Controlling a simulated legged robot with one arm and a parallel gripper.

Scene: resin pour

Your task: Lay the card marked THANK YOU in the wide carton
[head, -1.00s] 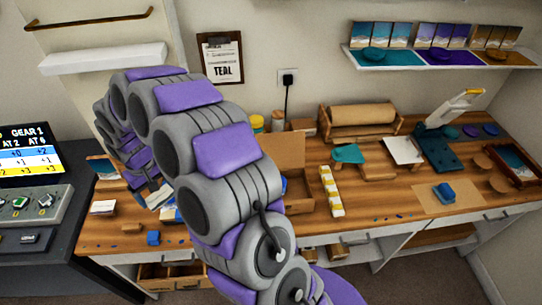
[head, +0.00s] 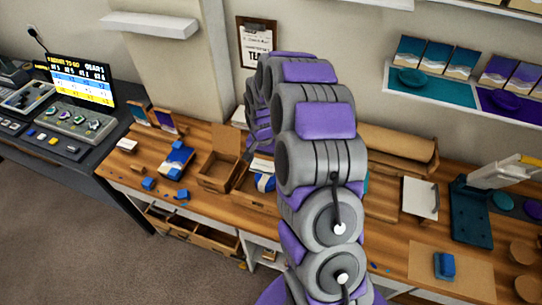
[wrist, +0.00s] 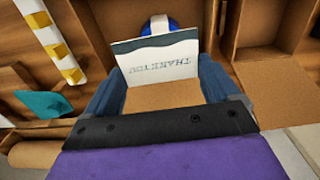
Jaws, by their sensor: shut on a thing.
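The card marked THANK YOU (wrist: 158,60) is white with a wavy blue-grey top band; its text is upside down in the wrist view. My gripper (wrist: 160,85) is shut on it, with a dark blue finger at each side. Beneath the card is an open cardboard carton (wrist: 104,18), which I take to be the wide one. A blue round thing with a white band (wrist: 158,24) lies in it, partly hidden by the card.
Another open carton (head: 216,172) stands beside it, its flap raised; it also shows at right in the wrist view (wrist: 262,30). A white strip with yellow blocks (wrist: 52,40) lies at left there.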

